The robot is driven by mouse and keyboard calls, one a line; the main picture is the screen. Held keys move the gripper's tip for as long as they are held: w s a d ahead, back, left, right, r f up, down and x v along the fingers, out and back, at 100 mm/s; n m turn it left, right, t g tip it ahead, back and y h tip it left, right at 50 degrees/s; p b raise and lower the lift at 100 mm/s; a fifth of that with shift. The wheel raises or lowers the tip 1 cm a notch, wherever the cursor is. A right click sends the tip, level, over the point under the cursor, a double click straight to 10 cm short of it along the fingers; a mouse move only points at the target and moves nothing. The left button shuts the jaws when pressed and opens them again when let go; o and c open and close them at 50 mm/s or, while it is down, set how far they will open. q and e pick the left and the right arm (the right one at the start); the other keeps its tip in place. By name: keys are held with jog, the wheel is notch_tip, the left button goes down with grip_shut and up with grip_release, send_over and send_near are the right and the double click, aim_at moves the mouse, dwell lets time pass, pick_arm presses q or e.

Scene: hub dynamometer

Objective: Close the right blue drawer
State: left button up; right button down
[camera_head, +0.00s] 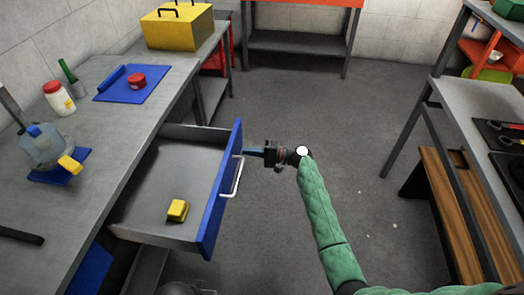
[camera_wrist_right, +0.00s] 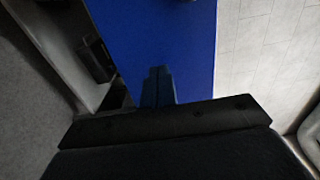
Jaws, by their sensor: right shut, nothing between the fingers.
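The right blue drawer (camera_head: 222,190) is pulled far out of the grey workbench in the head view. Its inside is grey, and a white bar handle (camera_head: 235,177) is on its blue front. A yellow block (camera_head: 178,210) lies inside it. My right gripper (camera_head: 257,151) comes from the right and is shut and empty, its tips close to the drawer front above the handle. In the right wrist view the shut fingers (camera_wrist_right: 158,88) point at the blue front (camera_wrist_right: 150,40); I cannot tell whether they touch it. My left gripper is not in view.
The workbench top (camera_head: 70,185) holds a blue mat (camera_head: 130,90), a red-lidded jar (camera_head: 59,98), a green bottle (camera_head: 68,74) and a yellow box (camera_head: 178,28). Another bench with a wooden shelf (camera_head: 455,215) stands at the right. The floor between is clear.

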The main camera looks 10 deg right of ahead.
jog(key=shift+w+a, duration=0.2)
jog(key=shift+a, duration=0.5)
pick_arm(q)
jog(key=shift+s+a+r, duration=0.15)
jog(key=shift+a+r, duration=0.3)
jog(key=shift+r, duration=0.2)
pick_arm(e)
jog(key=shift+a, duration=0.15)
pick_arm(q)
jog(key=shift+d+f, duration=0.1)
pick_arm(e)
jog(key=shift+w, duration=0.1)
